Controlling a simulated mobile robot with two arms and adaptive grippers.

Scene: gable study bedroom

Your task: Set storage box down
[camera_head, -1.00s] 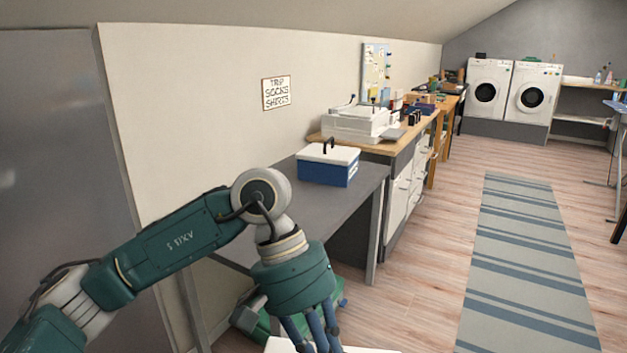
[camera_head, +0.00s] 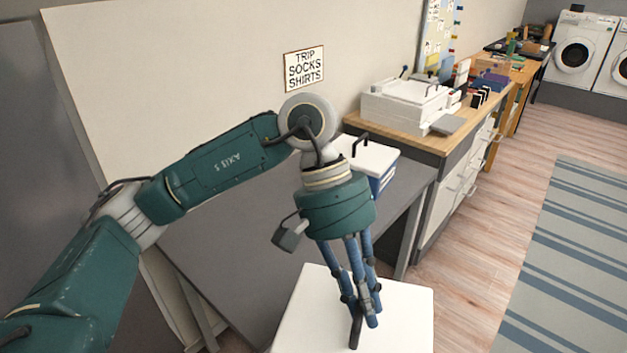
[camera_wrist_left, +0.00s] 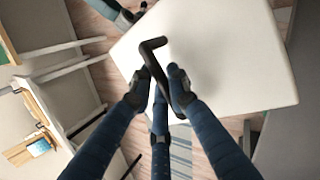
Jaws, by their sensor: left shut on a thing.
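My left gripper (camera_head: 362,308) is shut on the black handle of a storage box (camera_head: 404,322) with a white lid. The box hangs below the fingers at the bottom of the head view; its sides are out of sight. In the left wrist view the fingers (camera_wrist_left: 164,92) close around the bent handle, and the white lid (camera_wrist_left: 235,55) fills the upper right. The held box overlaps the front edge of the grey table (camera_head: 225,235) in the head view; its height relative to the top is unclear. My right gripper is not in view.
A similar blue box with a white lid (camera_head: 378,157) stands on the table's far end, partly behind my wrist. The table's middle and near part look bare. A wooden counter (camera_head: 420,138) with white equipment adjoins beyond. A striped rug (camera_head: 570,260) lies on the floor at right.

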